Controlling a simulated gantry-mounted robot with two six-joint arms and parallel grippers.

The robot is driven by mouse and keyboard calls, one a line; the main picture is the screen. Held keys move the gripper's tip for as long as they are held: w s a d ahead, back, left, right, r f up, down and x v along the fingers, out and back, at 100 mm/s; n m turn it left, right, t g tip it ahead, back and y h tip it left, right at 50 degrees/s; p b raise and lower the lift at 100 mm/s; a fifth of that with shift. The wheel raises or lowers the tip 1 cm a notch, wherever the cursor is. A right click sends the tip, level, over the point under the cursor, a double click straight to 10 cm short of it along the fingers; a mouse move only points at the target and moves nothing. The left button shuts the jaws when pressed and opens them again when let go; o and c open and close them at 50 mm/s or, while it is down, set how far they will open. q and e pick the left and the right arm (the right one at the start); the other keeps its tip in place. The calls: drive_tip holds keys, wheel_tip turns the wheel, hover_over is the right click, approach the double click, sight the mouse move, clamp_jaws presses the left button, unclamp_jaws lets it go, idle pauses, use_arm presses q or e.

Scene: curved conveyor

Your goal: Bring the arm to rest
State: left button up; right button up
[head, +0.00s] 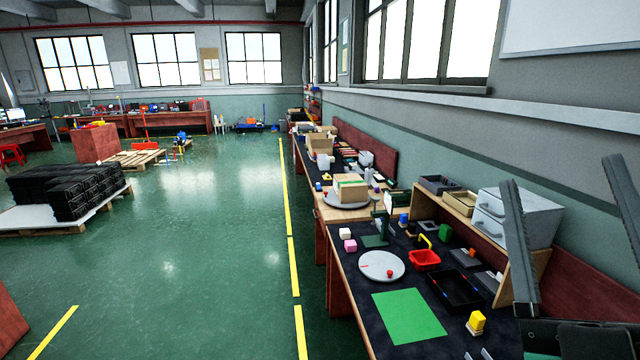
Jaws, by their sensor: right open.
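My right gripper (562,172) is in the head view at the right edge. Its two long grey fingers point upward and stand wide apart. Nothing is between them; the wall and part of the bench show through the gap. The fingers appear in front of the right end of the workbench and hide part of it. My left gripper is not in view.
The dark workbench (345,275) holds a green mat (408,316), a round white plate (381,266), a red basket (425,260), a black tray (455,290), a yellow block (477,320) and a grey drawer unit (515,217). The green floor (190,260) left of it is mostly clear.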

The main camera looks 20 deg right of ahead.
drive_tip(key=a+r+m+t+y, duration=0.2)
drive_tip(key=a+r+m+y, duration=0.15)
drive_tip(key=a+y, duration=0.6)
drive_tip(key=d+r+y+p, duration=0.2)
drive_tip(key=d+r+p, duration=0.1)
drive_tip(key=r+p, duration=3.4)
drive_tip(key=shift+w+r+m+p, duration=0.25)
drive_tip(key=shift+w+m+p, duration=0.05)
drive_tip(key=shift+m+p, duration=0.1)
